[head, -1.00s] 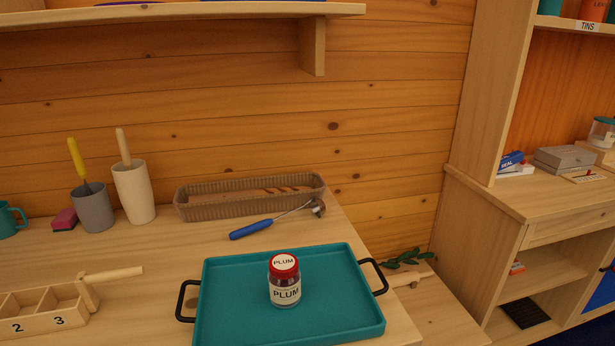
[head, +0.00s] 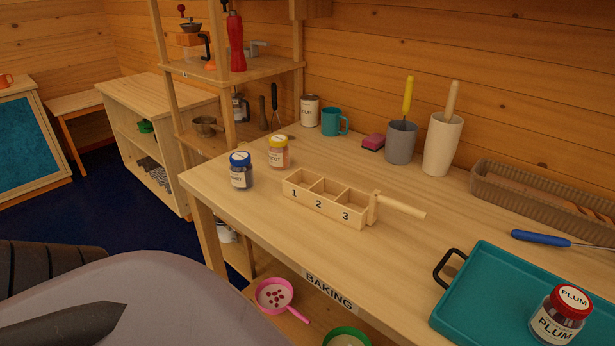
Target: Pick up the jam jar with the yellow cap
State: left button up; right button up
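The jam jar with the yellow cap (head: 278,153) stands upright on the left part of the wooden table (head: 400,245). A jar with a blue cap (head: 241,171) stands in front of it and to its left, a little apart. A jar with a red cap marked PLUM (head: 560,315) stands on the teal tray (head: 475,290) at the lower right. Neither of my grippers shows in the head view.
A wooden box with numbered compartments (head: 325,200) and a handle lies right of the yellow-capped jar. A tin (head: 310,110), a teal mug (head: 334,122) and utensil cups (head: 401,143) stand behind. A shelf rack (head: 228,70) stands at the table's left end.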

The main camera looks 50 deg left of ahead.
aim_at(279, 150)
jog(key=u, duration=1.3)
jog(key=j+z, duration=0.2)
jog(key=z, duration=0.25)
jog(key=j+z, duration=0.2)
jog(key=z, duration=0.25)
jog(key=j+z, duration=0.2)
jog(key=j, duration=0.15)
jog(key=k+j+z, duration=0.1)
jog(key=j+z, duration=0.15)
jog(key=k+j, duration=0.1)
jog(key=j, duration=0.3)
jog(key=k+j+z, duration=0.1)
jog(key=j, duration=0.3)
jog(key=k+j, duration=0.15)
jog(key=j, duration=0.3)
jog(key=k+j+z, duration=0.1)
jog(key=j, duration=0.3)
